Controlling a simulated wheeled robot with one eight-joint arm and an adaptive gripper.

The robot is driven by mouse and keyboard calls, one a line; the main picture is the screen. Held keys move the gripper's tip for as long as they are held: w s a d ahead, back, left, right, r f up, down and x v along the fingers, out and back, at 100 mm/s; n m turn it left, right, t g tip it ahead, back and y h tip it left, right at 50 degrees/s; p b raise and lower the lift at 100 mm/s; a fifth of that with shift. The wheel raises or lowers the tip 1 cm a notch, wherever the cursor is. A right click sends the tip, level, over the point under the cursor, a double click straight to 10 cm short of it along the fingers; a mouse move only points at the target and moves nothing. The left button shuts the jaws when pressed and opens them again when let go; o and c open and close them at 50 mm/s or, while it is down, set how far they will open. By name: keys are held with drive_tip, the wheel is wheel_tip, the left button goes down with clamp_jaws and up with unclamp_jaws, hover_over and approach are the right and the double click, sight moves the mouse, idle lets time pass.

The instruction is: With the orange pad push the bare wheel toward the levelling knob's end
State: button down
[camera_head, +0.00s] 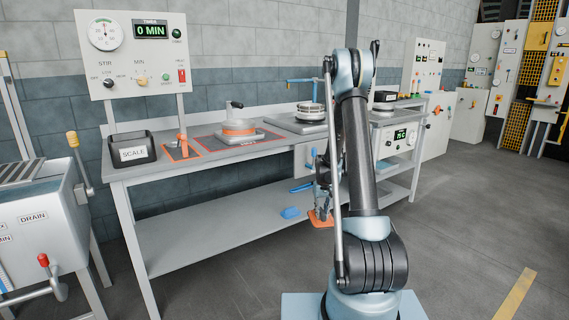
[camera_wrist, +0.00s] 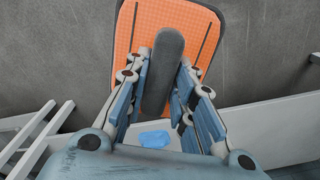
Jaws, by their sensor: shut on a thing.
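My gripper (camera_wrist: 163,78) is shut on the dark grey handle (camera_wrist: 164,62) of the orange pad (camera_wrist: 135,42), a gridded board with rounded corners. In the head view my gripper (camera_head: 322,188) hangs in front of the bench, with the orange pad (camera_head: 320,219) low beneath it, below the bench top. A silver round piece (camera_head: 311,112) sits on a grey plate at the back of the bench. A grey piece with an orange ring and an upright handle (camera_head: 238,128) stands on a red-edged mat. I cannot tell which is the bare wheel, nor pick out the levelling knob.
The bench (camera_head: 150,169) has a lower shelf (camera_head: 205,215) with a blue object (camera_head: 290,212). A display box (camera_head: 397,139) stands right of my arm. The floor at right is clear.

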drive_tip(key=shift+s+d+r+m, duration=0.35)
drive_tip(key=shift+s+d+m, duration=0.35)
drive_tip(key=shift+m, duration=0.1)
drive_tip(key=shift+w, duration=0.1)
idle(0.4)
